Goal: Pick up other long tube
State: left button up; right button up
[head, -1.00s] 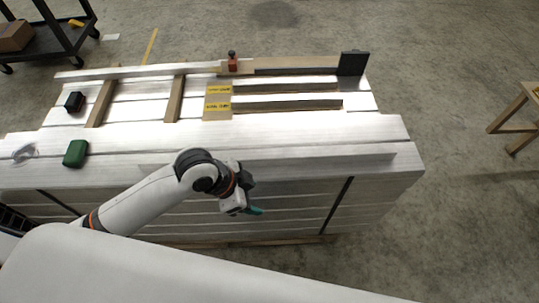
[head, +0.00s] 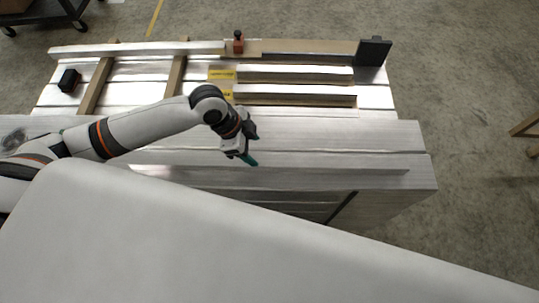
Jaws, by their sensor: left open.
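A long aluminium tube (head: 330,172) lies along the front edge of the stack's top, running left to right. Its left part is hidden by my arm and my white body. Another long bright tube (head: 140,49) lies at the back left, across two wooden strips, with its right end near a red clamp (head: 238,44). My left gripper (head: 254,147) is open and empty, with teal fingertips. It appears just behind the front tube and above the stack; its exact height I cannot tell. My right gripper is not in view.
Two shorter bars (head: 295,91) with yellow labels (head: 221,75) lie right of the wooden strips (head: 97,85). A dark block stop (head: 373,51) stands at the back right. A black box (head: 69,80) sits at the left. A cart (head: 45,14) stands beyond.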

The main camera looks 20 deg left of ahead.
aim_at(267, 160)
pick_arm(q)
jog(key=x, duration=0.2)
jog(key=shift+s+d+f, duration=0.15)
jog(key=shift+d+f, duration=0.1)
jog(key=shift+d, duration=0.05)
jog(key=shift+d+f, duration=0.1)
jog(key=shift+f, duration=0.3)
jog(key=shift+d+f+p, duration=0.35)
jog(key=shift+f, duration=0.15)
jog(key=x, duration=0.3)
jog(key=shift+w+d+f+p, duration=0.25)
jog(key=shift+w+d+p, duration=0.05)
jog(key=shift+d+f, duration=0.1)
jog(key=shift+f, duration=0.25)
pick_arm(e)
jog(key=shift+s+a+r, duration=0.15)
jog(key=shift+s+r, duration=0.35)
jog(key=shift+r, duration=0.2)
pick_arm(q)
jog(key=shift+c, duration=0.3)
grip_shut()
jog(key=shift+w+r, duration=0.15)
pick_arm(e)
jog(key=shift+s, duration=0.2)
